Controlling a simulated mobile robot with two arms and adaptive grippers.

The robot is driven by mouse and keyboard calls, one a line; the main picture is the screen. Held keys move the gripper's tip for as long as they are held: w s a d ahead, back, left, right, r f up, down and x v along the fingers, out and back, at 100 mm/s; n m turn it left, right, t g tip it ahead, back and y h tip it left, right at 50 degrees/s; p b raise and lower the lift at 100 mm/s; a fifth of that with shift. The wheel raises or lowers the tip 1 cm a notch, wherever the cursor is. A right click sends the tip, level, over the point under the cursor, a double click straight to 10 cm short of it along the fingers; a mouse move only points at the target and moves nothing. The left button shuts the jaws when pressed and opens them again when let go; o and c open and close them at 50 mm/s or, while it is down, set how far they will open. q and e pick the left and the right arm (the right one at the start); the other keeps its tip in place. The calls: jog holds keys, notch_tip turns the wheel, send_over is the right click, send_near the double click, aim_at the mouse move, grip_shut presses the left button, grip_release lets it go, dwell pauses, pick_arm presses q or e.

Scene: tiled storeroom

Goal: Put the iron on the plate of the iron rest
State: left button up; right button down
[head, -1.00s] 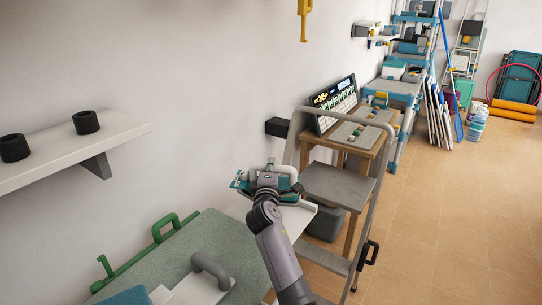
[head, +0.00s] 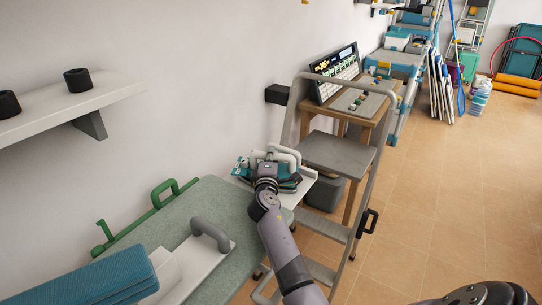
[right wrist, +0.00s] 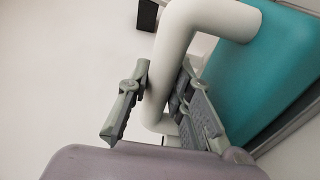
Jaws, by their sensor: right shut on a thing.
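The iron (head: 290,186) has a teal body and a white handle. In the head view it is at the far end of the green-grey ironing board (head: 225,200). My right gripper (head: 268,168) is shut on its handle. In the right wrist view the white handle (right wrist: 185,45) passes between the two fingers (right wrist: 160,95), beside the teal body (right wrist: 265,65). The white plate of the iron rest (head: 308,180) juts out beyond the board, under and beside the iron. The iron and my gripper hide part of it. I cannot tell whether they touch. My left gripper is not in view.
A grey step ladder (head: 340,152) stands just right of the plate. A wall shelf (head: 110,92) holds two black cups.

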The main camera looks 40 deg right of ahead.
jog(key=shift+r, duration=0.15)
jog(key=c, duration=1.8)
grip_release()
jog(key=shift+f, duration=0.2)
jog(key=o, duration=0.4)
jog(key=shift+c, duration=0.2)
jog(key=shift+r, duration=0.2)
jog(key=v, duration=1.2)
jog(key=shift+s, duration=0.1)
